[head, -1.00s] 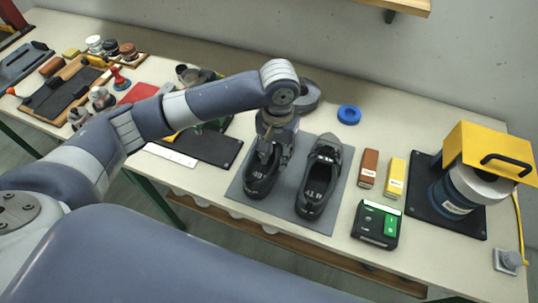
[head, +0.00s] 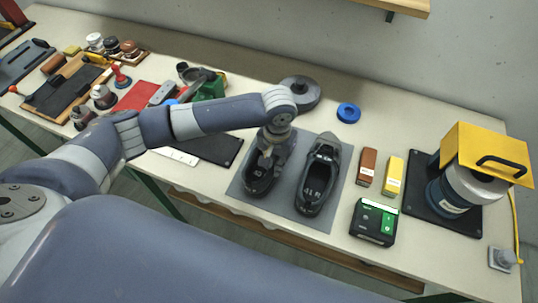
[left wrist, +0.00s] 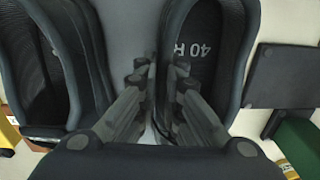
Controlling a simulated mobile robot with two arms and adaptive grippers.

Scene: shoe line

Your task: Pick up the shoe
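Two black shoes lie side by side on a grey mat (head: 327,222) in the head view: the left shoe (head: 259,186) and the right shoe (head: 318,180). My left gripper (head: 266,158) is down at the left shoe. In the left wrist view, this shoe (left wrist: 237,70), marked "40 R" inside, is at right, and the other shoe (left wrist: 88,50) is at left. My left gripper's fingertips (left wrist: 158,78) are close together on both sides of the near side wall, one inside the opening, and look shut on it. My right gripper is not in view.
Right of the mat are a brown box (head: 367,167), a yellow box (head: 392,176) and a black-green device (head: 374,222). A yellow-topped machine (head: 485,155) stands farther right. A blue ring (head: 348,113) and grey disc (head: 303,92) lie behind. Tools crowd the left.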

